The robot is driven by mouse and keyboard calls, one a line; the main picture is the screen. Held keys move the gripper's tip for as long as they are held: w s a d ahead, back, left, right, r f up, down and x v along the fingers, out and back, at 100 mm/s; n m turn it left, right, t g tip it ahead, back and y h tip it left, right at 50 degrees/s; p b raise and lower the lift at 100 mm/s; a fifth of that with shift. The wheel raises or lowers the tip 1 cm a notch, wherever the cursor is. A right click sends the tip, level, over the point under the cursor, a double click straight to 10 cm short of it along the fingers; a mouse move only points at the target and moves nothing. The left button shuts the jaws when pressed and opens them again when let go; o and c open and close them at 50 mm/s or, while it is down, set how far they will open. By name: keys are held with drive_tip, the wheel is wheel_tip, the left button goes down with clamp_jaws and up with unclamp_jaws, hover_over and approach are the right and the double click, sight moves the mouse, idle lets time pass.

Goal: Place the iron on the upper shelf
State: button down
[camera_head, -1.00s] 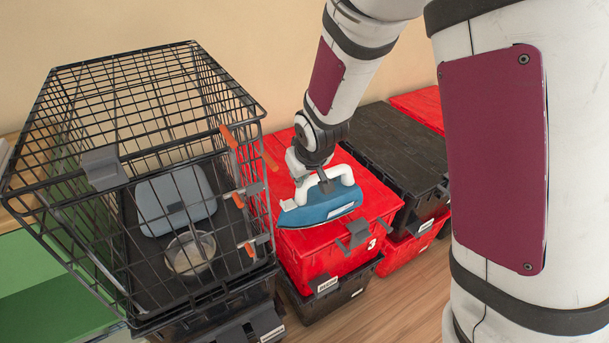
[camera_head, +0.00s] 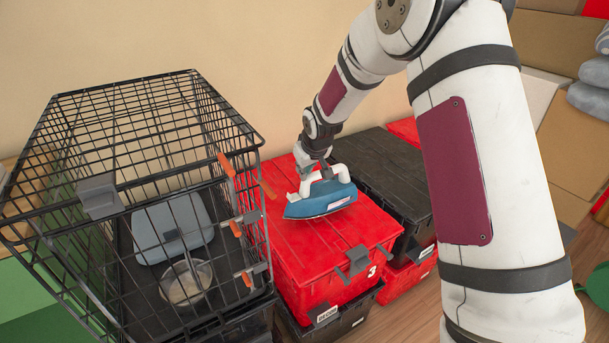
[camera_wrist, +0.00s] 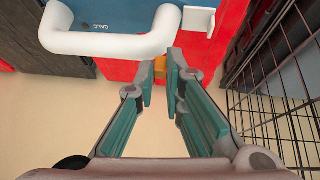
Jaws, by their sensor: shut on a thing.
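The iron (camera_head: 320,202) has a blue body and a white handle. It is over the red lid of a stacked tote (camera_head: 310,255) in the head view; I cannot tell whether it touches the lid. My gripper (camera_head: 322,174) is at the handle from above, shut on the iron. In the wrist view the fingertips (camera_wrist: 161,72) are beside the white handle (camera_wrist: 110,45), with the blue body (camera_wrist: 120,14) at the top edge. The exact grip point is hard to see. No upper shelf is clearly visible.
A black wire cage (camera_head: 160,130) with a grey-blue box (camera_head: 172,228) and a bowl (camera_head: 186,284) inside stands left of the tote. A black tote (camera_head: 385,170) is at the right. A green unit (camera_head: 35,310) is at lower left. Cardboard boxes (camera_head: 570,150) stand far right.

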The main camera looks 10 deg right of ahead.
sight(306, 184)
drive_tip(key=shift+w+f, duration=0.1)
drive_tip(key=shift+f, duration=1.5)
drive_tip(key=c, duration=1.7)
unclamp_jaws()
drive_tip(key=shift+f, duration=0.15)
drive_tip(key=p+v, duration=0.1)
drive_tip(key=v, duration=1.1)
